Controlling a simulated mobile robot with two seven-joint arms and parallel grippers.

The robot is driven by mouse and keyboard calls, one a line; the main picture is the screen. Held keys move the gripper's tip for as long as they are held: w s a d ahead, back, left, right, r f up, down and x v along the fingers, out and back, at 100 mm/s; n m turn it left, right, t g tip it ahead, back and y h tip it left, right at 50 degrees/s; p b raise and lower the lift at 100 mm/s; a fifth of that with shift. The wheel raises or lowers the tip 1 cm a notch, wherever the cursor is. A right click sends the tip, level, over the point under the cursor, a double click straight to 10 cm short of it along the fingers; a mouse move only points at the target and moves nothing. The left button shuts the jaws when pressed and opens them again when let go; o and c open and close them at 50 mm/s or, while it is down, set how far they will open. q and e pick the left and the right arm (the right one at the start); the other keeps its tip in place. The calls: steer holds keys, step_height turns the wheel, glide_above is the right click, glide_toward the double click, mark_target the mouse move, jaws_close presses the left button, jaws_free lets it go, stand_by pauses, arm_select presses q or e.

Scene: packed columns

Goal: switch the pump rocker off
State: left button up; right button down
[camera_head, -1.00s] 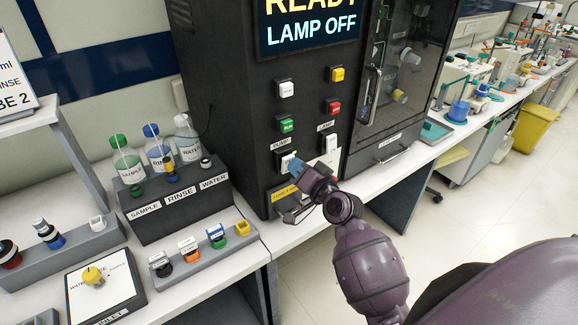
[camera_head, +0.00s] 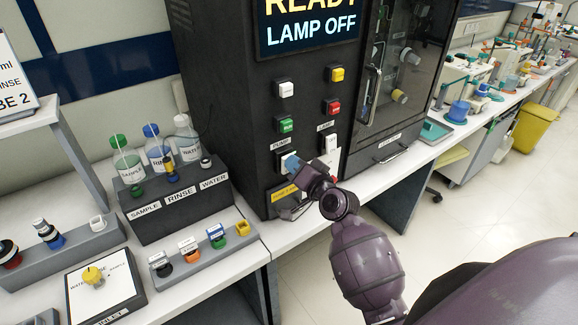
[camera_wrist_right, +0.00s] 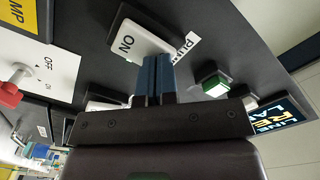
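The pump rocker (camera_head: 283,157) is a white switch under the PUMP label (camera_head: 281,142) on the front of the black machine. In the right wrist view the rocker (camera_wrist_right: 138,42) shows its ON end. My right gripper (camera_head: 290,162) is at the rocker and partly covers it in the head view. In the right wrist view its two blue fingers (camera_wrist_right: 157,62) are together with nothing between them. Their tips are at the rocker's edge; I cannot tell whether they touch it. My left gripper is not in view.
The lamp rocker (camera_head: 328,143) is right of the pump rocker. A green button (camera_head: 286,125), red button (camera_head: 333,107), white button (camera_head: 286,89) and yellow button (camera_head: 337,74) sit above. The screen (camera_head: 311,28) reads READY, LAMP OFF. A bottle rack (camera_head: 150,228) stands left.

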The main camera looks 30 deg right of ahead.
steer(key=s, duration=0.7)
steer(key=shift+d+p, duration=0.25)
steer(key=shift+p, duration=0.2)
stand_by(0.4)
stand_by(0.4)
steer(key=s+a+f+n+g, duration=0.2)
steer(key=s+f+n+g, duration=0.1)
steer(key=s+f, duration=0.5)
steer(key=s+a+f+n+g+h, duration=0.1)
steer(key=s+a+f+n+g, duration=0.1)
steer(key=s+f+n, duration=0.4)
steer(key=s+f+g, duration=0.1)
steer(key=s+f, duration=0.2)
steer(key=f, duration=0.2)
steer(key=shift+s+a, duration=0.15)
steer(key=shift+a, duration=0.2)
